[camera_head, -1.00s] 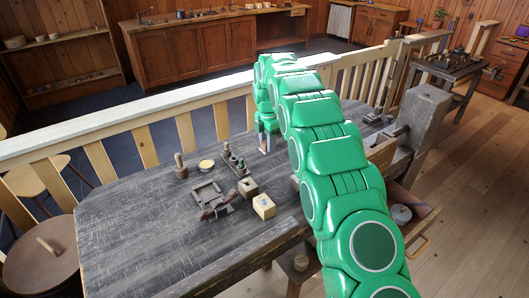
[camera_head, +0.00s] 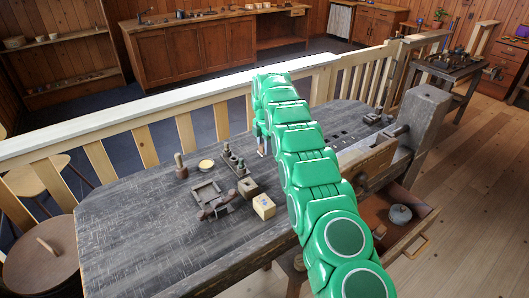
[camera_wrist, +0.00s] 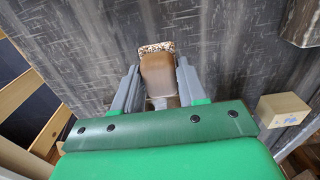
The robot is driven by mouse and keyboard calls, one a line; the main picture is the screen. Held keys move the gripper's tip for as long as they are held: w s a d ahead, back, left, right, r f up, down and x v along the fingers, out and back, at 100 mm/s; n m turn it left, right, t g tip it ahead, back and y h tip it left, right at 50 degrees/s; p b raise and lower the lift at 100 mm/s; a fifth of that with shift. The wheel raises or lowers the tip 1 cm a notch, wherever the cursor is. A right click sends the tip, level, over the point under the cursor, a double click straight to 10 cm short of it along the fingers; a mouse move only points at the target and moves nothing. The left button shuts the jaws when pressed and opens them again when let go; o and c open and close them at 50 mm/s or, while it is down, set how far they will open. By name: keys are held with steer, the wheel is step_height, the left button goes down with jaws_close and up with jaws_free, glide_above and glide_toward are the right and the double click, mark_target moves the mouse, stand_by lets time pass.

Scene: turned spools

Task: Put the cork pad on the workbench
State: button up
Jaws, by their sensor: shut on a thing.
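The cork pad (camera_wrist: 157,66) is a brown block with a speckled cork edge at its far end. In the wrist view it sits between the two grey fingers of my gripper (camera_wrist: 157,82), which is shut on it. The dark grey, scratched workbench (camera_head: 130,220) lies beneath. In the head view my gripper (camera_head: 262,146) points down over the bench's back edge area, beside the railing. The pad is hidden or too small to tell there. I cannot tell whether it touches the bench top.
Left of my gripper stand a rack with pegs (camera_head: 234,162), a pale wooden block (camera_head: 264,207), a small frame (camera_head: 206,193) and a round yellow disc (camera_head: 206,165). A wooden railing (camera_head: 150,115) runs behind. An open drawer (camera_head: 405,222) juts out at right. The bench's left part is clear.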

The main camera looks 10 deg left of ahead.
steer(key=shift+w+a+f, duration=0.1)
steer(key=shift+w+f, duration=0.15)
steer(key=shift+f, duration=0.1)
steer(key=shift+f, duration=1.5)
steer(key=shift+f, duration=0.15)
steer(key=o, duration=1)
steer(key=shift+o, duration=0.2)
step_height(320, 180, up, 7)
steer(key=shift+r, duration=0.4)
